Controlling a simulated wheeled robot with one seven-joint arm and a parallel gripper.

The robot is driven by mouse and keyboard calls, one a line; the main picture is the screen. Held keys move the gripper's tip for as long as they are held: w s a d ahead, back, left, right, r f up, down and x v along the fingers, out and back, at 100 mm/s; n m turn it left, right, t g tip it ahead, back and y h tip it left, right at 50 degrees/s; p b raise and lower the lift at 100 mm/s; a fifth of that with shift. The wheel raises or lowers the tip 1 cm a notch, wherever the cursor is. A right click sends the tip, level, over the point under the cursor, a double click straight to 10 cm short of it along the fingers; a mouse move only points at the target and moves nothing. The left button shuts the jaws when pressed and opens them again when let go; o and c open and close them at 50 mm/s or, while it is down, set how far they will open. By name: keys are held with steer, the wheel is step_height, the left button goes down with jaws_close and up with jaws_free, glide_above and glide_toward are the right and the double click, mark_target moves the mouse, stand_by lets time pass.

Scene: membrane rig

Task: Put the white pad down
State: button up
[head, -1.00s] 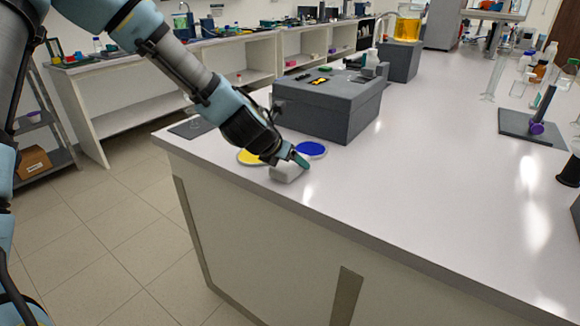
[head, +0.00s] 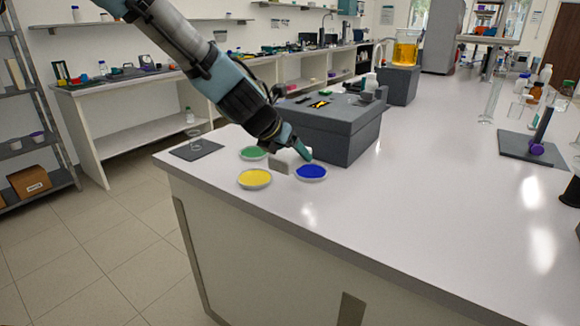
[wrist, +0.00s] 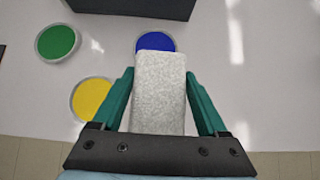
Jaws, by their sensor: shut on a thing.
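The white pad (wrist: 160,95) is a pale speckled block. My gripper (wrist: 160,90) is shut on it, with a teal finger along each side. In the head view the pad (head: 279,166) is between the green, yellow and blue dishes, partly behind my gripper (head: 293,155). It looks held a little above the white bench top, but the gap under it is hard to judge. In the wrist view its far end overlaps the edge of the blue dish (wrist: 155,43).
The yellow dish (head: 255,178) and green dish (head: 253,153) lie close by. A dark grey box (head: 335,128) stands just behind. A grey mat (head: 196,149) is at the bench's left corner.

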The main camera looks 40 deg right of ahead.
steer(key=shift+r, duration=0.6)
steer(key=w+a+f+n+t, duration=0.1)
steer(key=w+a, duration=0.3)
steer(key=w+a+f+n+t+y, duration=0.1)
steer(key=w+a+f+n, duration=0.1)
steer(key=w+a, duration=0.2)
steer(key=w+a+f+n+t+y, duration=0.1)
steer(key=w+a+f+n, duration=0.1)
steer(key=w+a, duration=0.2)
steer(key=shift+w+a+f+t, duration=0.2)
steer(key=shift+w+a+t, duration=0.15)
steer(key=shift+a, duration=0.25)
steer(key=w+a+f+n+y, duration=0.2)
steer(key=a+n+y, duration=0.1)
steer(key=a, duration=1)
steer(key=w+a+f+n+t+y, duration=0.1)
steer(key=a+n, duration=0.5)
steer(key=a, duration=0.8)
steer(key=w+a+f+n+t+y, duration=0.1)
steer(key=w+a+f+n+y, duration=0.2)
steer(key=a, duration=1)
steer(key=shift+w+a+n+y, duration=0.2)
steer(key=shift+w+n+y, duration=0.5)
steer(key=shift+w+y, duration=0.5)
steer(key=shift+d+t, duration=0.1)
steer(key=shift+t, duration=0.15)
